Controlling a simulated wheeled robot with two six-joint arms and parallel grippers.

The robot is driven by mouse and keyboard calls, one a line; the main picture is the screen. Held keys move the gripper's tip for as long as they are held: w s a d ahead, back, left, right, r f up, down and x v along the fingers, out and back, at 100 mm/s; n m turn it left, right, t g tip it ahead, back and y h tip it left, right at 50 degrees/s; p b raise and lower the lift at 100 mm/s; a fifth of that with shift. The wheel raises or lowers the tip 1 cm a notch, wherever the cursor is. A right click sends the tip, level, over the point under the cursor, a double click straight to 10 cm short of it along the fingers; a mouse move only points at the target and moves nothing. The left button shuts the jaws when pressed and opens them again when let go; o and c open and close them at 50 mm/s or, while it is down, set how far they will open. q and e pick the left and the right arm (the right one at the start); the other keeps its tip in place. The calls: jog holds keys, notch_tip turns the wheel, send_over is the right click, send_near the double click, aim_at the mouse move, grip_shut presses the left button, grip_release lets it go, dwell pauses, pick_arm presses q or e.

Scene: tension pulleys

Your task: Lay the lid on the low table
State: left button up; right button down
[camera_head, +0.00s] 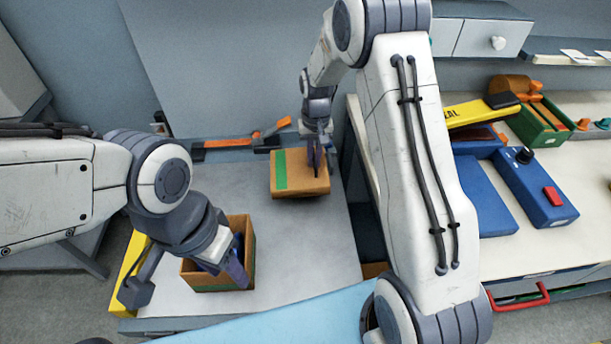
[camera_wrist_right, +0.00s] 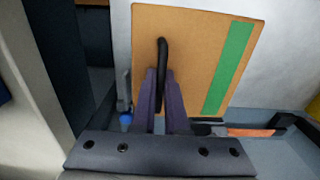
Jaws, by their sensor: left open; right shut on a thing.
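The lid (camera_head: 297,174) is a flat brown square with a green stripe, at the back of the low table (camera_head: 310,235). My right gripper (camera_head: 318,168) is shut on its handle. In the right wrist view the lid (camera_wrist_right: 190,50) shows its dark loop handle (camera_wrist_right: 161,60) between the fingers of my right gripper (camera_wrist_right: 164,95). I cannot tell whether the lid touches the table top. My left gripper (camera_head: 236,270) is open at an open brown wooden box (camera_head: 214,284) on the table's front left. Its fingers reach over the box and partly hide its inside.
An orange and black tool (camera_head: 240,142) lies behind the low table. A yellow piece (camera_head: 128,275) stands left of the box. On the right, a higher worktop (camera_head: 540,245) carries a blue device with a red button (camera_head: 545,195) and a green crate (camera_head: 540,122). The low table's middle is clear.

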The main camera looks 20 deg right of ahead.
jog(key=shift+s+f, duration=0.1)
jog(key=shift+f, duration=2.65)
jog(key=c, duration=0.9)
grip_release()
jog(key=shift+c, duration=0.2)
